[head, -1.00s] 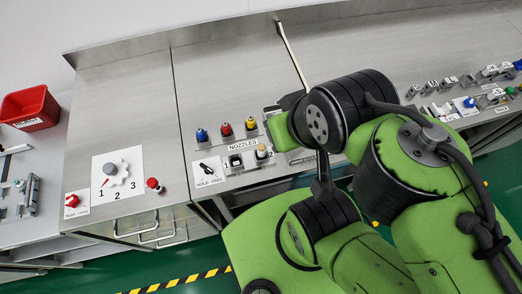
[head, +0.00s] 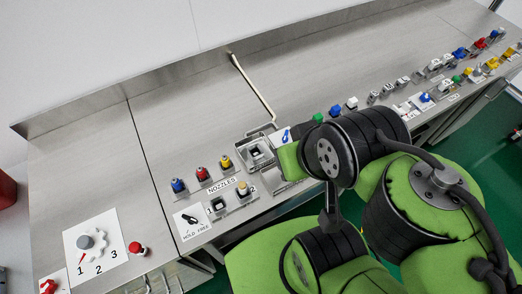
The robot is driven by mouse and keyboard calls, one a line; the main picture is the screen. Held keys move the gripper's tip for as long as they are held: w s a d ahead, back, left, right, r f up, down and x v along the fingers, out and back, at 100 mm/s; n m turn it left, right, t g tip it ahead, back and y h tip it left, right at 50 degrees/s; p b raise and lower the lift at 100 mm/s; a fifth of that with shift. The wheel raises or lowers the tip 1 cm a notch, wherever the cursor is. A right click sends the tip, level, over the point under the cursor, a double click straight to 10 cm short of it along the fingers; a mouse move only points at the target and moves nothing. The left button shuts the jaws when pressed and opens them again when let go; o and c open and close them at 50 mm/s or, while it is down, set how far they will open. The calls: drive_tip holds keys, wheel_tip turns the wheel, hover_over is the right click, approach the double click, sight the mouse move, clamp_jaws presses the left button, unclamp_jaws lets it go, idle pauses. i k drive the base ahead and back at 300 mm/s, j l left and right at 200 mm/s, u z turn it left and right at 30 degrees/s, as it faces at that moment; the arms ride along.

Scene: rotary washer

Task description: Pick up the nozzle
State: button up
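Holder 1 (head: 218,204) shows a dark square opening. Holder 2 (head: 243,189) has a small pale-topped piece in it. Which nozzle the task means cannot be told. My green and black arm covers the lower right of the view. My gripper's fingers do not show.
A grey square fixture (head: 258,154) with a bent lance (head: 252,86) stands right of the nozzles. A HOLD FREE sign (head: 193,221) lies left of the holders. A dial panel (head: 93,249) and red knob (head: 136,248) are lower left. Several coloured parts line the bench's right side.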

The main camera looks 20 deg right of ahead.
sight(243, 188)
drive_tip(key=j+u, duration=0.25)
drive_tip(key=u, duration=0.2)
drive_tip(key=k+j+u, duration=0.1)
drive_tip(key=j+u, duration=0.15)
drive_tip(key=u, duration=0.2)
drive_tip(key=j+u, duration=0.25)
drive_tip(key=u, duration=0.15)
